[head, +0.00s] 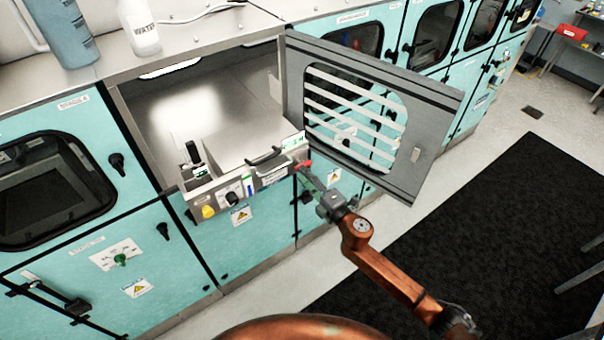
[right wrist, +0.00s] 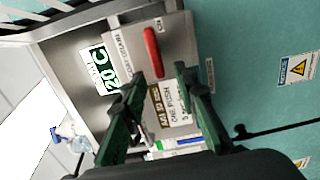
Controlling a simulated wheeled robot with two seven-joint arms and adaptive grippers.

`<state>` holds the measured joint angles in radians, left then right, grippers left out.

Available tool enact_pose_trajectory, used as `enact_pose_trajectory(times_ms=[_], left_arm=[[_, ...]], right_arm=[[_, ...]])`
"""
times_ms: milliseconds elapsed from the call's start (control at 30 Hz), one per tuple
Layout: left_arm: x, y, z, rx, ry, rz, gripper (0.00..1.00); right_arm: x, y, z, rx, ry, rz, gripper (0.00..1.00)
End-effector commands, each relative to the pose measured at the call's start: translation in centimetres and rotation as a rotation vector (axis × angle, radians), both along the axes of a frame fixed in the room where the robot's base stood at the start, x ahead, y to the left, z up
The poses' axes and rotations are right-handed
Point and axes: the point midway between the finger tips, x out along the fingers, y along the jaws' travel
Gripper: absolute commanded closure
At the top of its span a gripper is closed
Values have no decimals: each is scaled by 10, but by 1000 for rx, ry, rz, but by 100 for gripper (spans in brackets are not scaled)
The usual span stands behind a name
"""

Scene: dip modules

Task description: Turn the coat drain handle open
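A red lever handle (right wrist: 152,52) stands on a grey metal panel (right wrist: 178,40) in the right wrist view. In the head view the red handle (head: 302,165) is at the right end of the control strip, partly hidden by my gripper. I cannot read a label naming it as the coat drain. My right gripper (right wrist: 160,82) has its two dark green fingers apart, with the handle's lower end near the gap between the tips. No grip on it shows. In the head view the right gripper (head: 311,180) is right at the handle. My left gripper is out of view.
A grey slatted door (head: 435,110) hangs open just right of and above my gripper. The control strip also bears a black bar handle (head: 265,157) and a yellow knob (head: 208,211). A black mat (head: 470,220) lies on open floor at the right.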

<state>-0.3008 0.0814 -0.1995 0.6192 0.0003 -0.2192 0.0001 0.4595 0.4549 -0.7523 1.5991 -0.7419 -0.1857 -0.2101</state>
Motion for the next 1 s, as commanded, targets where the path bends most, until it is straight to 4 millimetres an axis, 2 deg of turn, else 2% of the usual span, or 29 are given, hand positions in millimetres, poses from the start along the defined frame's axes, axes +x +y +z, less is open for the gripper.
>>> enact_pose_trajectory(times_ms=[300,500,1000], left_arm=[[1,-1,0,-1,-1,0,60],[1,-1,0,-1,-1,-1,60],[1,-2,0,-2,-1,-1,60]], right_arm=[[-55,-40,-2,-2,2,1,72],[-75,-55,-1,-2,1,0,72],[-80,-58,-1,-1,0,1,72]])
